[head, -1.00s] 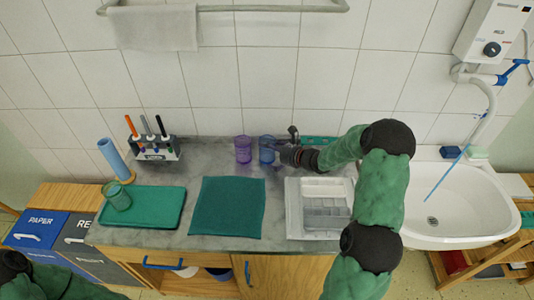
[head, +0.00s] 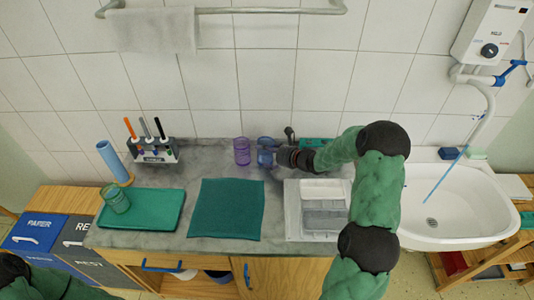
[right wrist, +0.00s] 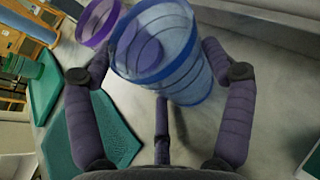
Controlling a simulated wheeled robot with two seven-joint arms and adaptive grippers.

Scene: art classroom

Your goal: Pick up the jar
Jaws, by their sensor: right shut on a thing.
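A blue see-through jar (head: 265,146) is at the back of the counter, left of my right gripper (head: 272,157). A green jar (head: 116,198) stands on the green tray at the left. My left gripper is out of view.
The grey counter (head: 180,235) also holds a green tray (head: 160,212), a teal mat (head: 226,209), a white sectioned tray (head: 293,212), a pen stand (head: 155,152) and a blue roll (head: 113,160). A tiled wall is close behind. A sink (head: 455,210) is at right.

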